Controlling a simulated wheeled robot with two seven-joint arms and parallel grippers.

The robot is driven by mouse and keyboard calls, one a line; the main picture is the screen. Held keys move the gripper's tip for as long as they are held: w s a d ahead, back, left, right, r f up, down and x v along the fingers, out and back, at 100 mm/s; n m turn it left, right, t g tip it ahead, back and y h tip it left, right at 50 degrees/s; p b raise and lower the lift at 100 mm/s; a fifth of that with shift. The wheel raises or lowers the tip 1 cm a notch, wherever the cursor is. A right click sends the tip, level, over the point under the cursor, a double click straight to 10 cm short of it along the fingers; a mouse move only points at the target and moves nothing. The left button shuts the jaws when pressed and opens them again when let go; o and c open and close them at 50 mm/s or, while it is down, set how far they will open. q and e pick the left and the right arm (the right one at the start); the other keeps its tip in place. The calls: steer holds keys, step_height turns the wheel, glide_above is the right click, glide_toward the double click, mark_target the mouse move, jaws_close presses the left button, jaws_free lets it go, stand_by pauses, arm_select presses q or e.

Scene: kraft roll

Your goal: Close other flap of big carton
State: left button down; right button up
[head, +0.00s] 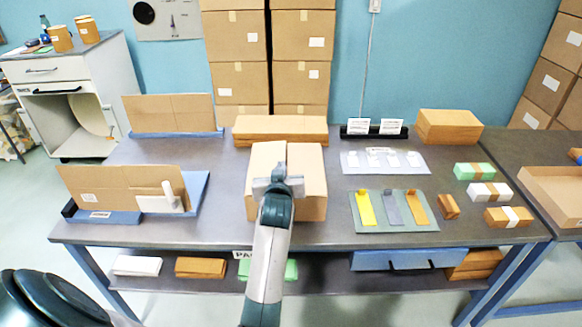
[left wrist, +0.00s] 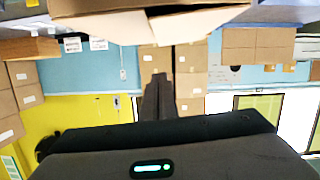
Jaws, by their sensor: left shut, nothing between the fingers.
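The big carton (head: 312,208) stands on the middle of the grey table. Its left top flap (head: 262,160) looks paler than its right top flap (head: 307,160). The two flaps lie near each other across the top, with a narrow dark seam between them at the far end. My left gripper (head: 278,180) is over the carton top at the seam and hides part of both flaps. In the left wrist view its fingers (left wrist: 158,97) are together and empty, and the carton's edge (left wrist: 110,25) shows at the top. I cannot tell whether the gripper touches a flap. My right gripper is not in view.
Cardboard sheets stand in blue holders (head: 192,190) at the left. A mat with coloured strips (head: 392,228) and small boxes lie right. Table space beside the carton is clear.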

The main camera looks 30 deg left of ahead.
mark_target(267, 165)
arm_select(q)
steer(key=shift+a, duration=0.1)
steer(key=shift+w+a, duration=0.35)
steer(key=shift+w, duration=0.3)
steer(key=p+x, duration=0.2)
steer(key=x, duration=0.6)
steer(key=shift+w+f, duration=0.1)
step_height(267, 165, down, 2)
steer(key=shift+w+f+p, duration=0.15)
steer(key=shift+f+p, duration=0.05)
steer(key=shift+p, duration=0.4)
steer(key=shift+d+f, duration=0.1)
steer(key=shift+f, duration=0.85)
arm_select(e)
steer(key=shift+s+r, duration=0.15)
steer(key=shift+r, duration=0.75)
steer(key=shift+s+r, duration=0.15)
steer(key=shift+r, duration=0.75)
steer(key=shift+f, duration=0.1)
